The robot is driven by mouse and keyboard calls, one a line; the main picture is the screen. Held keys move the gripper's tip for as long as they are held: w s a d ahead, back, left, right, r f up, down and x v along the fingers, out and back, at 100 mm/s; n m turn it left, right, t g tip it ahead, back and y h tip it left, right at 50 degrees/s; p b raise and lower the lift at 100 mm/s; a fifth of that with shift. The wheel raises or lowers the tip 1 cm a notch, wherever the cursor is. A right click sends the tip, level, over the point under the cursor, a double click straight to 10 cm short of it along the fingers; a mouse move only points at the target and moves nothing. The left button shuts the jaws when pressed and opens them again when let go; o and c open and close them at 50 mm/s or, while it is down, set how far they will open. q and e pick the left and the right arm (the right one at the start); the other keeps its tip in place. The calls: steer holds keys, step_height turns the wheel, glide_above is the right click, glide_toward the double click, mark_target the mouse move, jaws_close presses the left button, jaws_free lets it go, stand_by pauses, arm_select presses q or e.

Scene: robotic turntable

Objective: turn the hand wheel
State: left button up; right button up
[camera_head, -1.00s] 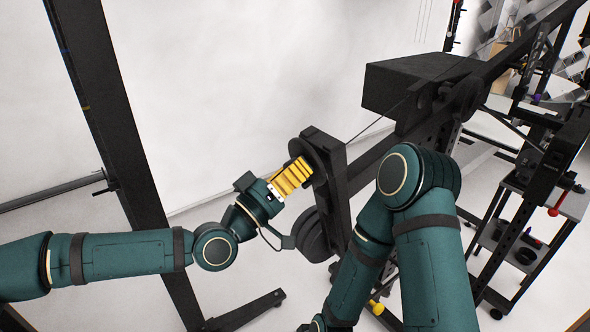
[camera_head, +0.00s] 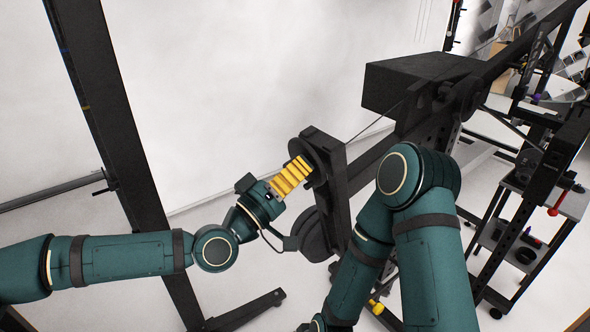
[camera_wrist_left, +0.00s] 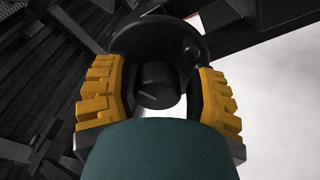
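The hand wheel (camera_head: 325,157) is a dark round disc on an upright black post, partly hidden by my left gripper. In the left wrist view the wheel (camera_wrist_left: 155,38) shows as a black disc with a short black cylinder (camera_wrist_left: 157,85) standing out from its face. My left gripper (camera_head: 303,165) has yellow ribbed fingers and reaches up to the wheel from the lower left. In the left wrist view its fingers (camera_wrist_left: 160,92) are apart, one on each side of the cylinder, with visible gaps. My right gripper cannot be made out.
A second dark disc (camera_head: 313,235) sits lower on the post, just below my left wrist. A black box (camera_head: 410,80) and a long beam stand behind to the right. A tall black post (camera_head: 115,150) is at left. A rack with shelves (camera_head: 505,240) stands at right.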

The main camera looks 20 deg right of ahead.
arm_select(q)
steer(key=shift+o, duration=0.6)
steer(key=shift+r, duration=0.1)
steer(key=shift+a, duration=0.2)
steer(key=v, duration=1.1)
steer(key=shift+s+a, duration=0.2)
steer(key=shift+a, duration=0.05)
